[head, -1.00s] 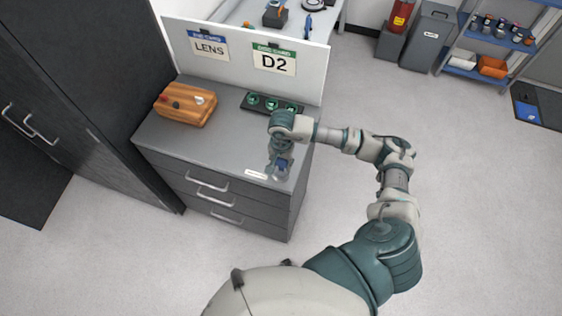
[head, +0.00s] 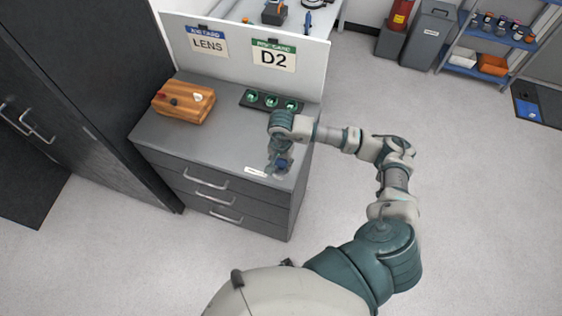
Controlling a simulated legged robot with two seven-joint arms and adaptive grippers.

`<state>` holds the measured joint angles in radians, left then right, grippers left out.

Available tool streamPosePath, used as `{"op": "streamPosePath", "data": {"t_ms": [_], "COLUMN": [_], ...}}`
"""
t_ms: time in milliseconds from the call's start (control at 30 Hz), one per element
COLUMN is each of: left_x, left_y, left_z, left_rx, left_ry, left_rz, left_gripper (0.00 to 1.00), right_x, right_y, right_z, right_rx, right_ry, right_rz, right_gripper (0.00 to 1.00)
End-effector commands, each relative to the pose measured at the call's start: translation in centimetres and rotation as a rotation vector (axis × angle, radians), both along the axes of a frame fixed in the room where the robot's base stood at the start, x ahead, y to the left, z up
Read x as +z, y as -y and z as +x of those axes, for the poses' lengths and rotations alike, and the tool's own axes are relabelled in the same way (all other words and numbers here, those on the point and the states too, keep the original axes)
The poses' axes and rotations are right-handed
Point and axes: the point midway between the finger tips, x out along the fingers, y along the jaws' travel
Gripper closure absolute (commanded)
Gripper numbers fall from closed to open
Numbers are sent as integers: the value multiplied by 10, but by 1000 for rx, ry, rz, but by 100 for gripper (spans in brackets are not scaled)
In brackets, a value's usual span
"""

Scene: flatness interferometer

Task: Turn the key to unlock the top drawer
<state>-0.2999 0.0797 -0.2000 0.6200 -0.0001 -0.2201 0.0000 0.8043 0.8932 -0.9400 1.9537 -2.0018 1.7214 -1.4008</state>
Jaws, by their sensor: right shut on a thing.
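A grey cabinet with three drawers stands in the middle of the head view. Its top drawer (head: 200,178) looks shut. My right gripper (head: 279,168) is at the front right corner of the cabinet top, pointing down. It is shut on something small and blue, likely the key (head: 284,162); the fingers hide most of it. The lock itself is hidden behind the gripper. A small white label (head: 256,171) lies to the left of the gripper near the front edge. My left gripper is not in view.
A wooden box (head: 184,104) stands on the cabinet top at left. A dark strip with several green-lit round sockets (head: 271,102) lies at the back. A white panel with LENS and D2 signs (head: 240,60) rises behind.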

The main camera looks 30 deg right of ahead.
Motion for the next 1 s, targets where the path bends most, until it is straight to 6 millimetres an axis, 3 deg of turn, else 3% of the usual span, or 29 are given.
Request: {"op": "streamPosePath", "data": {"t_ms": [500,800,1000], "left_x": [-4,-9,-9], "left_y": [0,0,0], "left_z": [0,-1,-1], "left_rx": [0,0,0], "left_ry": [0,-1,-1], "left_rz": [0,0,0], "left_gripper": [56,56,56], "right_x": [-4,-5,-5], "right_y": [0,-1,-1], "right_z": [0,-1,-1], "right_rx": [-5,-289,-299], "right_ry": [-1,-2,-3], "right_rz": [-1,-1,-2], "right_gripper": [90,90,90]}}
